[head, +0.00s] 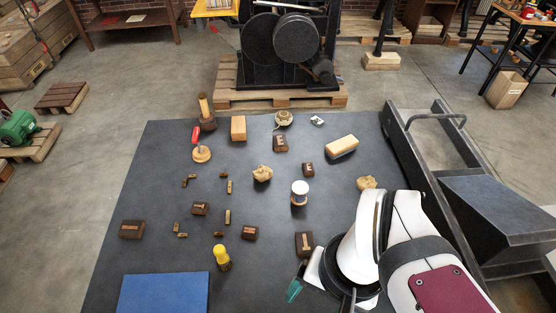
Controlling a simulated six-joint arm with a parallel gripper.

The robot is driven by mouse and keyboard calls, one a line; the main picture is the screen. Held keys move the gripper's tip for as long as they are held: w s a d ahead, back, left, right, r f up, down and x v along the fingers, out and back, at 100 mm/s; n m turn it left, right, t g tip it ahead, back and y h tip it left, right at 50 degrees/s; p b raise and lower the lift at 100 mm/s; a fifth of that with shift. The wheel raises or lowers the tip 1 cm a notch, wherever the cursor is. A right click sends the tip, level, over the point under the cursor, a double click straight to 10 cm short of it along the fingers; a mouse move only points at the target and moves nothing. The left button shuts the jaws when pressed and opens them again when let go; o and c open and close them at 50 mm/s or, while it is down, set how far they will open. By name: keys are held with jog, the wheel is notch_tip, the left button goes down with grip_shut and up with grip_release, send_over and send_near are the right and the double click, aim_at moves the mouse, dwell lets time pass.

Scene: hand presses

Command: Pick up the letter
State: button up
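Several small dark wooden blocks with lighter marks on top, which may be letter blocks, lie scattered on the dark grey table. One block (304,244) lies just above my gripper in the picture. Others are a block (249,233), a block (200,208), a block (131,229), a block (280,143) and a block (307,169). Smaller brass-coloured pieces (228,217) lie among them. I cannot tell which one is the letter. My gripper (294,290) is at the lower right, with a teal fingertip showing; the rest is hidden by my arm.
A blue mat (164,293) lies at the front left. A yellow-topped tool (221,258), a white-topped spool (299,192), a red-handled tool (200,148) and a wooden brush-like block (342,147) stand around. A dark metal frame (428,170) borders the right side. A black press (288,45) stands behind.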

jog(key=w+d+f+m+h, duration=0.1)
jog(key=w+d+f+m, duration=0.2)
jog(key=w+d+m, duration=0.35)
jog(key=w+d+f+m+h, duration=0.1)
jog(key=w+d+f+m, duration=0.25)
jog(key=w+d, duration=0.55)
jog(key=f, duration=0.5)
jog(key=w+a+f, duration=0.1)
jog(key=f, duration=0.4)
jog(key=w+a+f, duration=0.1)
jog(key=f, duration=0.3)
jog(key=shift+f, duration=0.4)
jog(key=shift+r, duration=0.1)
grip_shut()
